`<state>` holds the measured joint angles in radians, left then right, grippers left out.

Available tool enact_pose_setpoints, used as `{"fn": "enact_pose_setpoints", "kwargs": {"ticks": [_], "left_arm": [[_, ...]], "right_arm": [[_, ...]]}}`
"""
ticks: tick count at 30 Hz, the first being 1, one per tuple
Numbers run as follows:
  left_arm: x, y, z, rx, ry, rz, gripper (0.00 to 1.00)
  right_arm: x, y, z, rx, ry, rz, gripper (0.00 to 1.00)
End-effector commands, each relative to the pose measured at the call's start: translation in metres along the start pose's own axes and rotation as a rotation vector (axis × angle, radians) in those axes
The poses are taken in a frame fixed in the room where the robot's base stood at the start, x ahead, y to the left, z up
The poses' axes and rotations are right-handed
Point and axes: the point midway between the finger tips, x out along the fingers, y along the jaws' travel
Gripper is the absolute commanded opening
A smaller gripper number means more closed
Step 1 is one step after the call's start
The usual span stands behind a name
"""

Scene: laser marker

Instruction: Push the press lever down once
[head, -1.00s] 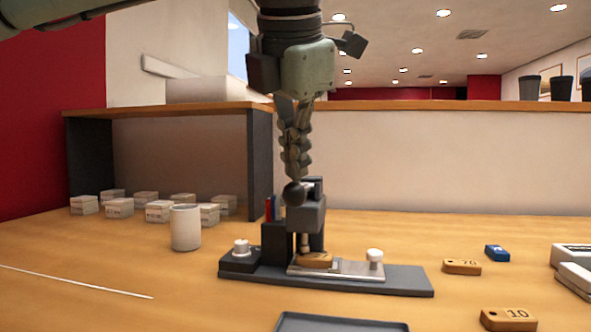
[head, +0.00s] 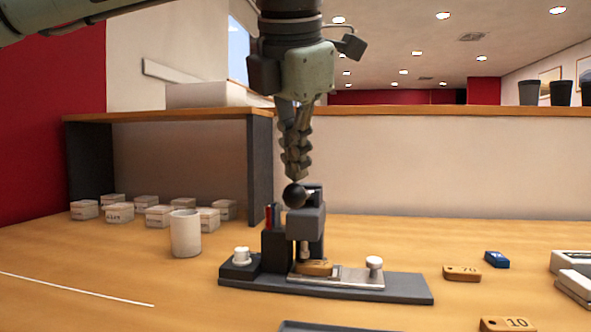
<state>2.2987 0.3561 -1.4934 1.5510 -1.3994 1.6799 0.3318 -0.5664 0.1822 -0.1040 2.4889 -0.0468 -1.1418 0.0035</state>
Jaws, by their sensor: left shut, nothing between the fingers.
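The dark grey marking press (head: 307,222) stands on its long base (head: 407,289) in the middle of the table. Its lever ends in a black ball knob (head: 295,195) at the top of the press head. A wooden tag (head: 314,268) lies under the head on the silver slide plate (head: 345,275). My left gripper (head: 295,175) points straight down, shut and empty, with its fingertips right above the knob. I cannot tell whether they touch it. The lever arm is mostly hidden behind the knob. My right gripper is not in view.
A white cup (head: 185,233) and several small white boxes (head: 120,212) stand to the left. Wooden tags (head: 462,273) and a blue block (head: 497,259) lie to the right. A dark tray (head: 340,327) shows at the front edge.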

Motion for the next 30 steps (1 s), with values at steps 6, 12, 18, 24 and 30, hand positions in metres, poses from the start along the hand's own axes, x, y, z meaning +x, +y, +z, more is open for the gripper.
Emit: {"fn": "enact_pose_setpoints", "kwargs": {"ticks": [6, 12, 18, 24, 30], "left_arm": [[-0.011, 0.008, 0.008, 0.000, 0.001, -0.001, 0.00], [-0.015, 0.010, 0.011, 0.001, 0.000, -0.001, 0.00], [-0.014, 0.010, 0.011, 0.001, 0.000, 0.000, 0.00], [-0.021, 0.014, 0.014, 0.001, 0.000, -0.001, 0.00], [-0.035, 0.024, 0.025, 0.002, 0.000, -0.001, 0.00]], "right_arm": [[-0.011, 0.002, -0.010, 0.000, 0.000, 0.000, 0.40], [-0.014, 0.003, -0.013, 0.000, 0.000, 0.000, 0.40], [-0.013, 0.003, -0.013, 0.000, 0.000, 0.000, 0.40], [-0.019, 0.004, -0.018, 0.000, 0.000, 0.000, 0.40], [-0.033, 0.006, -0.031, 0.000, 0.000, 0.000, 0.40]]}}
